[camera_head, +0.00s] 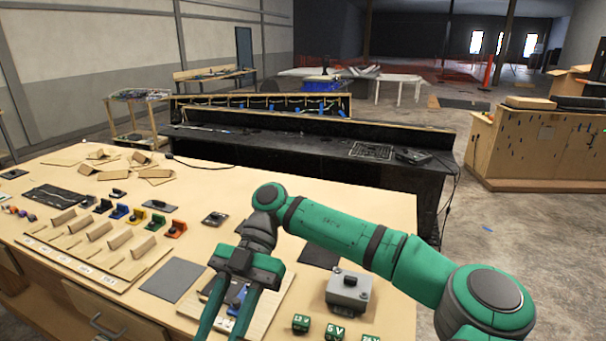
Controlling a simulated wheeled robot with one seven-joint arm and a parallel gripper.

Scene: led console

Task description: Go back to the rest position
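My gripper (227,324) is at the bottom centre, over the wooden table. Its two long green fingers are spread apart and reach down to the picture's lower edge; their very tips may be cut off. Below and between them lies a light wooden board (268,303) with a dark part and a blue part (237,298) on it. The fingers partly cover this board. I see nothing clearly held, but cannot tell whether the fingers touch the board. My green arm comes in from the lower right.
A grey box with a knob (349,291) and green voltage cubes (335,332) stand right of the board. Grey mats (173,279) lie nearby. Coloured parts (174,229) and a slotted wooden rack (82,266) are at left. A black bench (290,150) stands behind the table (385,218).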

